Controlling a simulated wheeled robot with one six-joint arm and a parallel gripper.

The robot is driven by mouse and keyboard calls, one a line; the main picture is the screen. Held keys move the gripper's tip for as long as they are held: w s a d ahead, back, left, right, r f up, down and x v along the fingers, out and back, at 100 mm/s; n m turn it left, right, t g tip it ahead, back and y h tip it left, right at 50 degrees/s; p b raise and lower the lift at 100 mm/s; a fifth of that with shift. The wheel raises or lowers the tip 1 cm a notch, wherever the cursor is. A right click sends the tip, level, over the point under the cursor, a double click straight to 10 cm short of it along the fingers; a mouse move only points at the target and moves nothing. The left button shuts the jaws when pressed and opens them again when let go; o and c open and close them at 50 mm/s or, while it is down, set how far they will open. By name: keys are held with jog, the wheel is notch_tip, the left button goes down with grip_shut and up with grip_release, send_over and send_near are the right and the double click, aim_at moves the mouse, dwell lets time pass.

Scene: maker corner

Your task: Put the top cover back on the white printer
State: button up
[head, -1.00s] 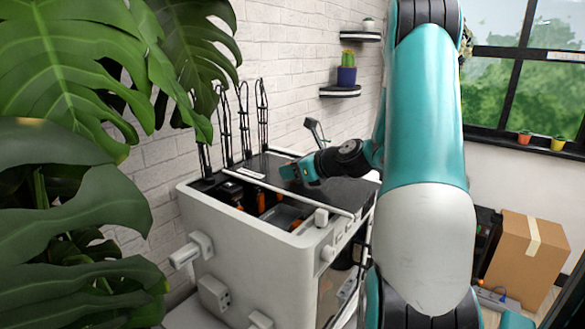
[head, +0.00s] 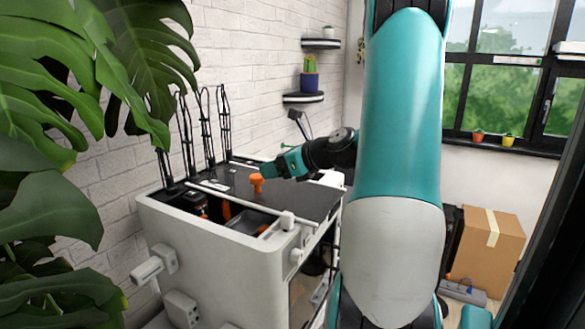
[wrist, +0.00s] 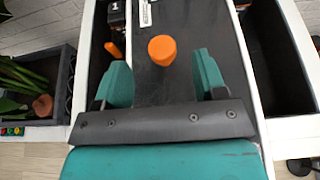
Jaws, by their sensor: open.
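The white printer (head: 175,222) stands at the left of the head view. Its dark top cover (head: 303,197), with an upright orange knob (head: 257,182), lies across the printer's top. Dark open space shows along the near left part of the top. In the wrist view the cover (wrist: 160,88) is below my gripper, with open wells on both sides. My gripper (head: 272,168) is open and empty, close to the knob. In the wrist view the knob (wrist: 162,50) appears between and slightly beyond the fingertips (wrist: 162,68), with gaps on both sides.
Large plant leaves (head: 50,200) crowd the left. Thin black upright holders (head: 205,125) rise at the printer's back edge. A shelf with a cactus pot (head: 309,82) is on the brick wall. A cardboard box (head: 489,252) stands on the floor at right.

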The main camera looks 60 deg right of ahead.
jog(key=v, duration=0.6)
jog(key=w+a+f+n+g+y, duration=0.1)
jog(key=w+a+n+g+y, duration=0.2)
jog(key=a+n, duration=0.8)
jog(key=w+a+f+n+g+y, duration=0.3)
jog(key=a+n, duration=0.5)
jog(key=a, duration=0.6)
jog(key=s+a+n+g+h, duration=0.2)
jog(key=s+a+n+g, duration=0.5)
jog(key=s+a+n, duration=0.9)
jog(key=n, duration=0.7)
jog(key=shift+f+h+b, duration=0.3)
jog(key=shift+h+b, duration=0.1)
notch_tip(320, 180, down, 11)
jog(key=b, duration=1)
jog(key=shift+b, duration=0.35)
jog(key=shift+r, duration=0.15)
